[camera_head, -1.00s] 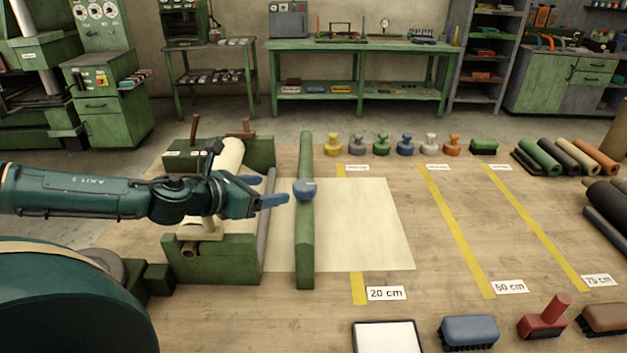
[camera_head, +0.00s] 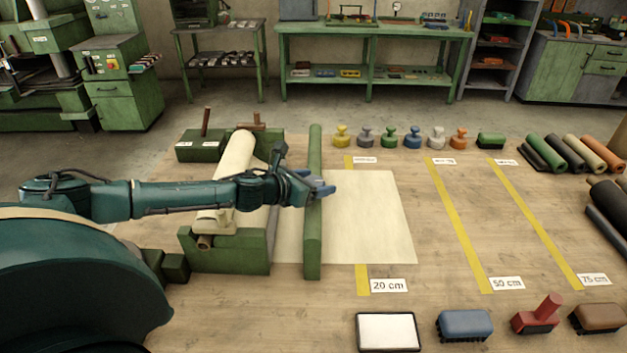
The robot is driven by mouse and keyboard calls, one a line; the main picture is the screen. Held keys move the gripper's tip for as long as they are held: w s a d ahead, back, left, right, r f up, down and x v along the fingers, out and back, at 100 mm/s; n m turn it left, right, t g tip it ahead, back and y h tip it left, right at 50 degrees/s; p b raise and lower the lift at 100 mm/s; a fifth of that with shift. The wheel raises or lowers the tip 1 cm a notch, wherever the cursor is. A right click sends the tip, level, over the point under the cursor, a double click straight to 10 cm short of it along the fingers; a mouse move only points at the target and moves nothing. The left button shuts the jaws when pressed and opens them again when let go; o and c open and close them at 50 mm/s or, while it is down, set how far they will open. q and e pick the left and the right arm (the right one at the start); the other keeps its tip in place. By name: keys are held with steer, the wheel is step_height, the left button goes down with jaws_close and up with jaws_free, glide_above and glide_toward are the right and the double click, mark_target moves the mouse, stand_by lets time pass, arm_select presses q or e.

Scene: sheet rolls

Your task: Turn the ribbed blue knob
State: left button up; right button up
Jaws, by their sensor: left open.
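The blue knob (camera_head: 317,183) sits on top of the long green bar that lies across the pale sheet (camera_head: 370,215). It is mostly hidden by my left gripper (camera_head: 319,184), whose blue fingers are open at the knob, seemingly one on each side. I cannot tell whether they touch it. The green bar (camera_head: 313,240) runs from back to front, just right of the roll stand. My right gripper is not in view.
A cream roll (camera_head: 238,160) rests in green stands (camera_head: 230,252) under my left arm. Several coloured stamps (camera_head: 412,138) stand along the back. A white pad (camera_head: 388,332) and brushes (camera_head: 465,326) line the front. The table's middle right is clear, with yellow strips.

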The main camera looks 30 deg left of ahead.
arm_select(q)
steer(key=shift+c, duration=0.5)
steer(key=c, duration=0.9)
